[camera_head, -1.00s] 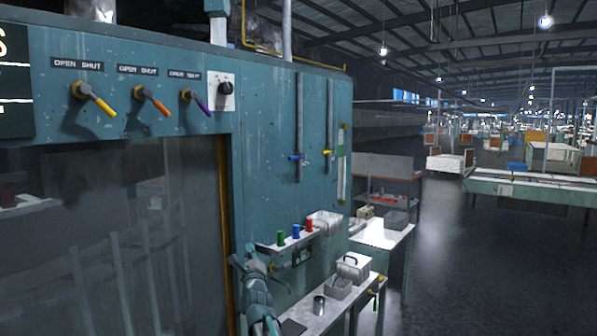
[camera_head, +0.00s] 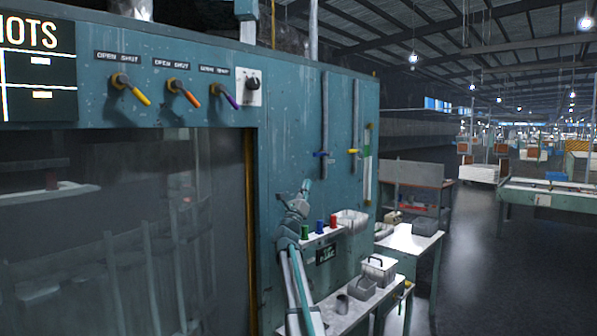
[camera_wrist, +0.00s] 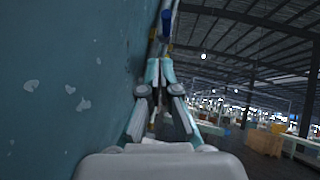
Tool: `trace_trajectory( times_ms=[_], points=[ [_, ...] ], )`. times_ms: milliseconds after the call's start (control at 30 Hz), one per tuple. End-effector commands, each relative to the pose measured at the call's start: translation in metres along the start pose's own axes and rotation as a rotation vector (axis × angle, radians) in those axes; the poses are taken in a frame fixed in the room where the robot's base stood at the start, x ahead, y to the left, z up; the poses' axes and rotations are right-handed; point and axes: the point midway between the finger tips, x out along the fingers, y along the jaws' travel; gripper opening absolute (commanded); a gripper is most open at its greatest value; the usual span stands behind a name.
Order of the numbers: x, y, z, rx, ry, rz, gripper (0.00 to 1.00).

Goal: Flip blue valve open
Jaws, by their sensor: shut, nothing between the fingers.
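A blue handle (camera_head: 320,154) sits on the left of two vertical slotted rails on the teal panel. A blue part (camera_wrist: 166,22) shows ahead of my fingers in the wrist view; it looks like this handle. My gripper (camera_head: 307,184) is shut and empty, pointing up, below and left of the blue handle and apart from it. In the wrist view my gripper (camera_wrist: 160,68) has its fingers together close to the panel. Three levers marked OPEN SHUT are yellow (camera_head: 141,95), orange (camera_head: 190,97) and purple (camera_head: 231,99); none is clearly blue.
A yellow handle (camera_head: 354,151) is on the right-hand rail. A small shelf with green (camera_head: 305,232), blue (camera_head: 320,227) and red (camera_head: 333,221) spools lies just below my gripper. A bench (camera_head: 345,310) with grey boxes stands lower. The open aisle (camera_head: 470,260) is to the right.

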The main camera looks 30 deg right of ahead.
Motion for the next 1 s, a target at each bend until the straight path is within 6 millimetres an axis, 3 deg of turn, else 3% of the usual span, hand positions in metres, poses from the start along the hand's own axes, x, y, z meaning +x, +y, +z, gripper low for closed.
trace_trajectory(
  times_ms=[167, 733, 1000],
  points=[
    [0.018, -0.01, -0.014, 0.018, 0.013, -0.069, 0.0],
    [0.026, -0.013, -0.014, 0.021, 0.014, -0.076, 0.0],
    [0.06, -0.015, -0.013, 0.022, 0.014, -0.077, 0.0]
  ],
)
